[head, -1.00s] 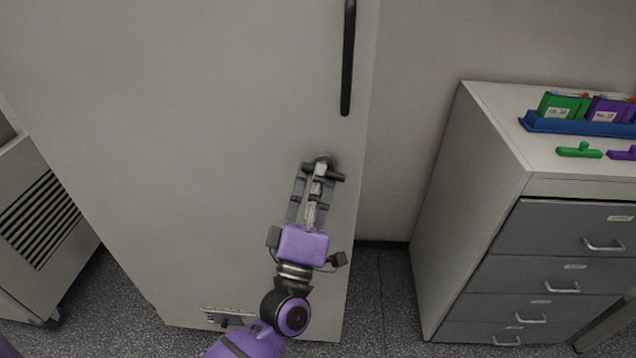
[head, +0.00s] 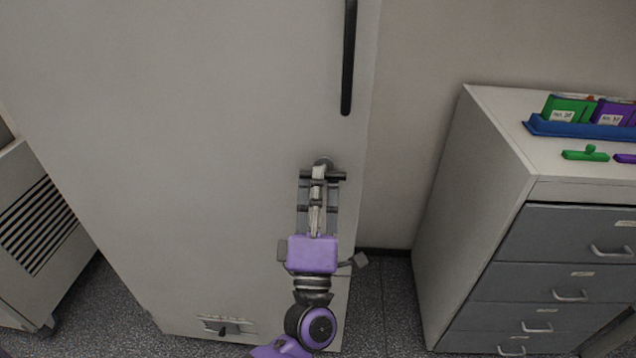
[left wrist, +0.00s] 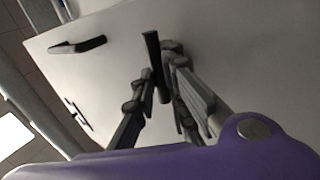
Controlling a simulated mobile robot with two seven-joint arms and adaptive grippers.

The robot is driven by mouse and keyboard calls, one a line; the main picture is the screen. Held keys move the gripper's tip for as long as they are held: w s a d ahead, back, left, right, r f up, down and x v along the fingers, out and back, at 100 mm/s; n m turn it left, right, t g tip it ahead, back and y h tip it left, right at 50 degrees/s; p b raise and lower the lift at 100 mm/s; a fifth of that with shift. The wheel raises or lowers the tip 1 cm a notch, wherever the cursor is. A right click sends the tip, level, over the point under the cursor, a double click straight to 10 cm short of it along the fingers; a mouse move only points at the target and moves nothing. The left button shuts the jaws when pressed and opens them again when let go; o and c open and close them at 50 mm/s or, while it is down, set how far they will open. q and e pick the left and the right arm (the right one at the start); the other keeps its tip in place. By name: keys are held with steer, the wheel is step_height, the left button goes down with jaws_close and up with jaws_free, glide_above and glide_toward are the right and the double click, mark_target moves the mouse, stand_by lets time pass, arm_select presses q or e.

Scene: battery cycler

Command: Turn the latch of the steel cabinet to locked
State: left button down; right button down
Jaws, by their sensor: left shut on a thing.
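The steel cabinet (head: 200,130) has a large pale grey door that fills the left and middle of the head view. Its latch (head: 338,176) is a short dark bar on a round boss, below the long handle and near the door's right edge. The bar lies about level in the head view. My left gripper (head: 318,178) reaches up from below and is shut on the latch bar. In the left wrist view the dark latch bar (left wrist: 152,45) stands between the two fingers (left wrist: 156,85). The fingers hide part of the latch. My right gripper is not seen.
A long black door handle (head: 348,60) hangs above the latch. At right stands a drawer cabinet (head: 480,200) with green and purple items and a blue tray (head: 580,127) on top. A vented unit (head: 45,230) stands at left. Speckled floor lies between the cabinets.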

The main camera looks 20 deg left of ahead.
arm_select(q)
steer(key=shift+r, duration=0.1)
steer(key=c, duration=1.8)
jaws_free()
steer(key=v, duration=1.2)
